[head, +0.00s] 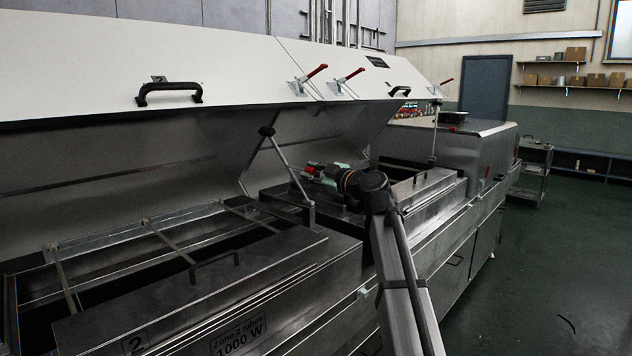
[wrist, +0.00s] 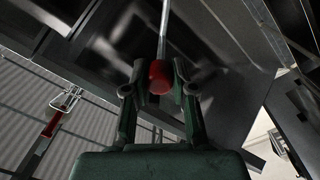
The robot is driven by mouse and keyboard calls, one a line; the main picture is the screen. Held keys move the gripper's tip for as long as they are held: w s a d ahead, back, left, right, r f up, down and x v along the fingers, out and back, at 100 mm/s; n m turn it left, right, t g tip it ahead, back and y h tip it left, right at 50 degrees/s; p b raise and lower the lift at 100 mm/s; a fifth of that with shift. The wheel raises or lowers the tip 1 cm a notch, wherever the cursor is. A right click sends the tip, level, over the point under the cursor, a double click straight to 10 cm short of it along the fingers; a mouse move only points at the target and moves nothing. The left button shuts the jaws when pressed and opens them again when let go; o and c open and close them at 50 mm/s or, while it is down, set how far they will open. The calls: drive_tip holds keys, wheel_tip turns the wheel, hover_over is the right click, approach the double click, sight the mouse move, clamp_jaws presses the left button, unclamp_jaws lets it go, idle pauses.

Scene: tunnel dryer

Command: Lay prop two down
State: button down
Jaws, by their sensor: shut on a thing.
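A thin metal prop (head: 289,165) slants from a black joint (head: 266,132) at the raised hood's lower side down to the dryer body. In the wrist view a rod (wrist: 164,32) runs away from a red knob (wrist: 159,77). My gripper (wrist: 158,89) is shut on this red knob, which sits between its two fingertips. In the head view my gripper (head: 318,172) is beside the lower half of the prop, with red at its tip. The hood (head: 130,60) marked 2 stands raised. Whether the prop's upper end touches the hood cannot be told.
A handled cover (head: 215,270) marked 2 lies at the front, beside an open bay with cross bars. Red-handled clamps (head: 315,72) sit on the hood edges above my arm. A second handled cover (head: 425,185) is beyond.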

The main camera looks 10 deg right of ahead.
drive_tip(key=shift+s+a+f+b, duration=0.15)
drive_tip(key=shift+a+b, duration=0.05)
drive_tip(key=shift+b, duration=0.15)
drive_tip(key=c, duration=0.9)
unclamp_jaws()
drive_tip(key=shift+c, duration=0.2)
drive_tip(key=v, duration=1.2)
